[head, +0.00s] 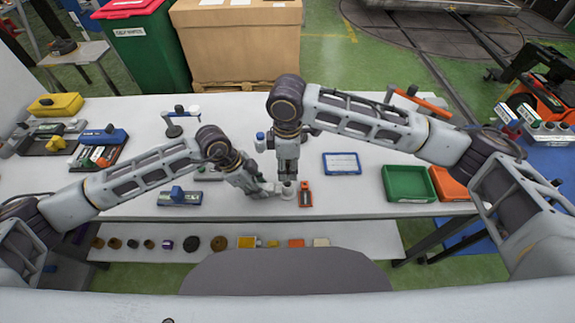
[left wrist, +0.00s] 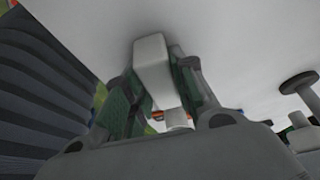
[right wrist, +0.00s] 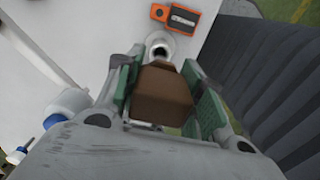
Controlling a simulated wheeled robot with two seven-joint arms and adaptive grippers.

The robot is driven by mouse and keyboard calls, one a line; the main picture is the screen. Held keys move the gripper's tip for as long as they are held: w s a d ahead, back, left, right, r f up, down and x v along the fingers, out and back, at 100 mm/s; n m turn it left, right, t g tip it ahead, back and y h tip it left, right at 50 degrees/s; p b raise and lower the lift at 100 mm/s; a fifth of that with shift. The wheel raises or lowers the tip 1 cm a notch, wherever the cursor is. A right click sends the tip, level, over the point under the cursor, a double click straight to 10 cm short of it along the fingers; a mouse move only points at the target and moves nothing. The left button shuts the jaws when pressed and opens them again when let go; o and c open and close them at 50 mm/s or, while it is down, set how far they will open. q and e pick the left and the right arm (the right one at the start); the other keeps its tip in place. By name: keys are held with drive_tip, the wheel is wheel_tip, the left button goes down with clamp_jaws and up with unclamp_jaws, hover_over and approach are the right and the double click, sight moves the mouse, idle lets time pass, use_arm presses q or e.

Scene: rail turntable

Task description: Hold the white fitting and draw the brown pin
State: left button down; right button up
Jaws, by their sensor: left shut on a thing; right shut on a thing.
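The white fitting (head: 289,191) is on the white table near its front edge; its round, dark-centred top (right wrist: 160,46) shows in the right wrist view. My left gripper (head: 269,189) is low at the table, shut on the fitting's white block-shaped part (left wrist: 153,68). My right gripper (head: 288,176) points down directly above the fitting. It is shut on the brown pin's (right wrist: 163,95) blocky head, between green pads. The pin's lower end is hidden, so I cannot tell whether it is still inside the fitting.
An orange-red part (head: 305,193) lies just right of the fitting. A blue-framed tray (head: 342,163) and a green bin (head: 409,184) stand further right. A grey device with a blue knob (head: 179,197) is left. The lower shelf (head: 350,235) holds several small parts.

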drive_tip(key=shift+r, duration=0.2)
drive_tip(key=shift+r, duration=2.35)
use_arm(q)
drive_tip(key=c, duration=1.1)
unclamp_jaws()
drive_tip(key=shift+r, duration=0.1)
drive_tip(key=v, duration=1.1)
drive_tip(key=shift+a+r, duration=0.3)
drive_tip(key=shift+s, duration=0.15)
use_arm(e)
drive_tip(key=shift+s+f, duration=0.1)
